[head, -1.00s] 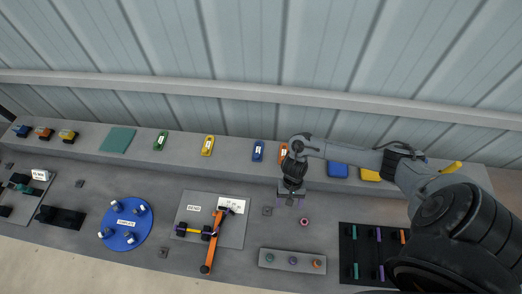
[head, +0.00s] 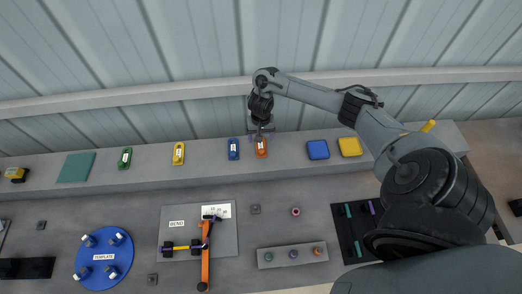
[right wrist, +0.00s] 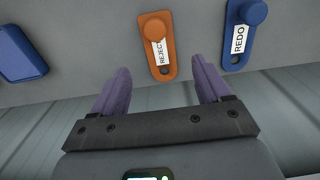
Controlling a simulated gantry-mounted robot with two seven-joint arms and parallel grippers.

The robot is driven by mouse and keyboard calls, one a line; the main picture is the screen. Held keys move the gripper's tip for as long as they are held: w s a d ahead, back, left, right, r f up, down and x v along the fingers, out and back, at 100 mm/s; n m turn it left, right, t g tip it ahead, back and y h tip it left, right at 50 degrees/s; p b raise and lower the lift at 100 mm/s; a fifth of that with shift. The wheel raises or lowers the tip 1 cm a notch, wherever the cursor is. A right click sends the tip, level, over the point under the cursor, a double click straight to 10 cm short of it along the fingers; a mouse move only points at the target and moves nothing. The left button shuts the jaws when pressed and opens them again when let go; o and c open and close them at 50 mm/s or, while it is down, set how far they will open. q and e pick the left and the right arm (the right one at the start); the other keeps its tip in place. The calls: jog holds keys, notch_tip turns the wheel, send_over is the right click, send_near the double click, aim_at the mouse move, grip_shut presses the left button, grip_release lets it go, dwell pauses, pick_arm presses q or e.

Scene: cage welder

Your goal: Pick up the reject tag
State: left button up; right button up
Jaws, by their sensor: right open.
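The reject tag is an orange tag with a round knob and a white "REJECT" label. It lies on the raised back shelf in the head view (head: 261,148) and shows at the top middle of the right wrist view (right wrist: 156,45). My right gripper (right wrist: 162,80) has its two purple fingers apart, with nothing between them. In the head view my right gripper (head: 261,131) is at the tag's far end. My left gripper is not in view.
A blue "REDO" tag (right wrist: 239,35) lies close beside the reject tag. Yellow (head: 178,153) and green (head: 125,158) tags lie further left on the shelf (head: 210,170). A corrugated wall stands close behind.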

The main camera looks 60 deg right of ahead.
jog(key=shift+a+f, duration=0.1)
jog(key=shift+f, duration=2.5)
jog(key=c, duration=1.1)
